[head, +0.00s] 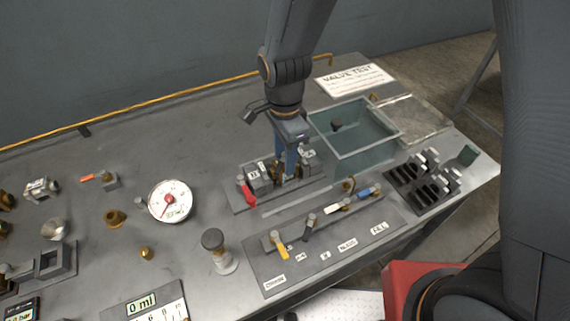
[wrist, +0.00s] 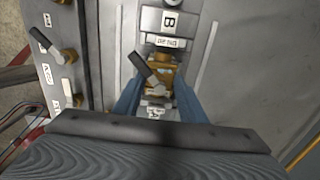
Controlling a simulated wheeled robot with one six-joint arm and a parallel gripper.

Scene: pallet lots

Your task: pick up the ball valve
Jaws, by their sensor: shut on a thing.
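The ball valve (wrist: 165,78) has a brass body and a dark lever handle with a light grey end, and shows in the wrist view between my two blue fingers. My gripper (wrist: 158,86) is shut on its body. In the head view my gripper (head: 290,168) points down over the grey test fixture (head: 240,205), and the valve is mostly hidden behind the fingers. The valve lies in line between the block marked B (wrist: 166,22) and another labelled block (wrist: 156,112). I cannot tell whether it still touches the fixture.
A red lever (head: 246,192) stands on the fixture's left. A water tank (head: 386,148) is behind right, a black slotted rack (head: 405,190) at right. A panel with coloured levers (head: 270,280) lies in front. A gauge (head: 170,201) and loose fittings are left; the back left bench is clear.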

